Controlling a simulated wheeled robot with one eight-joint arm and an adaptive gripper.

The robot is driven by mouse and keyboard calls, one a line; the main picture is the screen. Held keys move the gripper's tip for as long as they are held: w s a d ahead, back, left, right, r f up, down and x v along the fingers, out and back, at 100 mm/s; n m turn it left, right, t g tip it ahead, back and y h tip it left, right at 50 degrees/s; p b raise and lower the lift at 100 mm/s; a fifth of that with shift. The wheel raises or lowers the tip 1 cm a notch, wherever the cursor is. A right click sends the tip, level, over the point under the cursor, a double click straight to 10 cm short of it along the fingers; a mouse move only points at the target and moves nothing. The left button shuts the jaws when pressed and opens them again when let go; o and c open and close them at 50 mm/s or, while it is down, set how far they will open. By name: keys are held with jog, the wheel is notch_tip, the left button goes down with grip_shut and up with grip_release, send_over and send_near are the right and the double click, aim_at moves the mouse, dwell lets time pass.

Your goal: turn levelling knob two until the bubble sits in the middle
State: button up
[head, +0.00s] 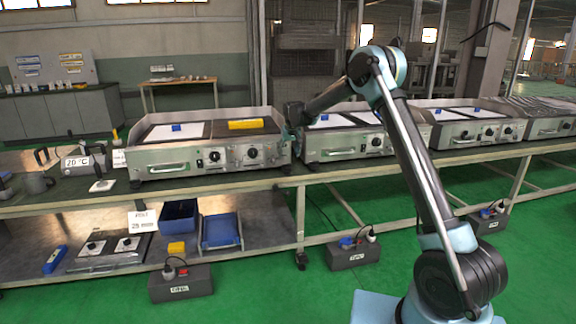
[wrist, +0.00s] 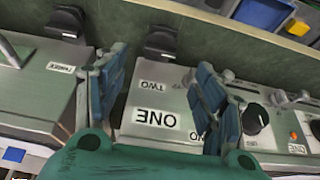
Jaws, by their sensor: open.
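A steel griddle (head: 208,160) stands on the bench at left in the head view, with a yellow bar (head: 246,124), perhaps the level, on top; no bubble is readable. My gripper (head: 292,122) is near its right end. In the wrist view my gripper (wrist: 161,65) is open, its blue fingers apart with nothing visibly between them. Upside-down labels "TWO" (wrist: 155,86) and "ONE" (wrist: 155,118) show between the fingers. A black knob-like part (wrist: 162,42) sits just beyond the "TWO" label; I see no finger touching it. A similar part (wrist: 68,22) is at upper left.
A second griddle (head: 345,152) stands close on the right, with more beyond it. In the wrist view a "THREE" label (wrist: 60,68) is at left and a black control knob (wrist: 255,116) at right. Blue bins (head: 220,231) sit on the lower shelf.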

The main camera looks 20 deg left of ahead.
aim_at(287, 168)
jog(key=x, duration=0.7)
jog(key=shift+w+f, duration=0.1)
jog(key=shift+f, duration=0.15)
jog(key=shift+c, duration=0.3)
jog(key=c, duration=1)
